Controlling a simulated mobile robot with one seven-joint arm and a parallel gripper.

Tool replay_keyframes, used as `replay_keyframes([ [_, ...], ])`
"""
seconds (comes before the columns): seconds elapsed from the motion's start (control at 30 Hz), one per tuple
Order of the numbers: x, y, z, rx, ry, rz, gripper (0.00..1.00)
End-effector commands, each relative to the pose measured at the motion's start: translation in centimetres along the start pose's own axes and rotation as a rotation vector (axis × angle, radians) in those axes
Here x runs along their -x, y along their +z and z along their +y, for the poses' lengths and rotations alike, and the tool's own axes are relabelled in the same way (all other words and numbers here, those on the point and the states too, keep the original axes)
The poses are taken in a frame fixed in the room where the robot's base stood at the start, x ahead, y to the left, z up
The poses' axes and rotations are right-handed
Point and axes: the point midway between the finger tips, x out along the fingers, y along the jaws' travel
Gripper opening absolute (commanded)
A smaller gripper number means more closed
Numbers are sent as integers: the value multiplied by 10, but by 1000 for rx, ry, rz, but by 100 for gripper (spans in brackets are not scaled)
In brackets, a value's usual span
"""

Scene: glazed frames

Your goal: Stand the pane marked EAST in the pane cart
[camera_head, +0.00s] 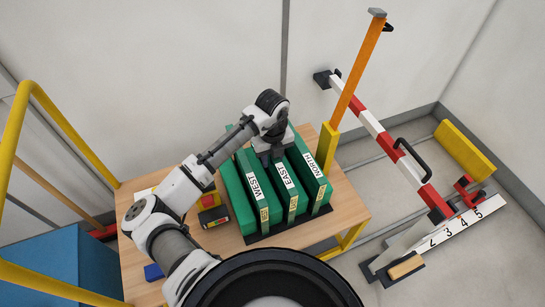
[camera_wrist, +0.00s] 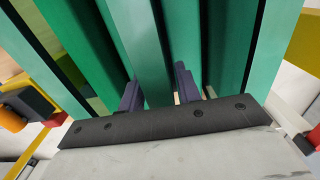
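The pane marked EAST (camera_head: 288,184) is a green slab standing in the middle of a row, between the panes marked WEST (camera_head: 258,190) and NORTH (camera_head: 316,172). My gripper (camera_head: 272,155) is low over the rear part of the EAST pane. In the wrist view its two dark fingers (camera_wrist: 157,90) straddle a green slab, one on each side. Whether they press on it or leave small gaps cannot be told. The panes stand on a dark base (camera_head: 290,232) on a wooden table. I cannot identify the pane cart with certainty in these views.
The wooden table (camera_head: 136,262) also holds a yellow and dark object (camera_head: 213,215). An orange post (camera_head: 357,75) and a red-and-white bar (camera_head: 385,138) stand to the right, near a numbered white strip (camera_head: 455,230). A blue box (camera_head: 60,272) and yellow rails (camera_head: 20,120) are left.

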Motion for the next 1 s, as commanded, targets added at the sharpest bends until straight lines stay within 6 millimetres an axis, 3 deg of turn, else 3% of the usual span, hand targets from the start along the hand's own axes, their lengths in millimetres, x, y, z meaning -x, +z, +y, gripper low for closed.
replay_keyframes([
  [0.1,0,0,0,0,1,1,47],
  [0.47,4,-1,0,-1,2,2,47],
  [0.57,18,0,-1,-2,1,1,47],
  [1.0,113,0,-1,-2,1,-1,47],
])
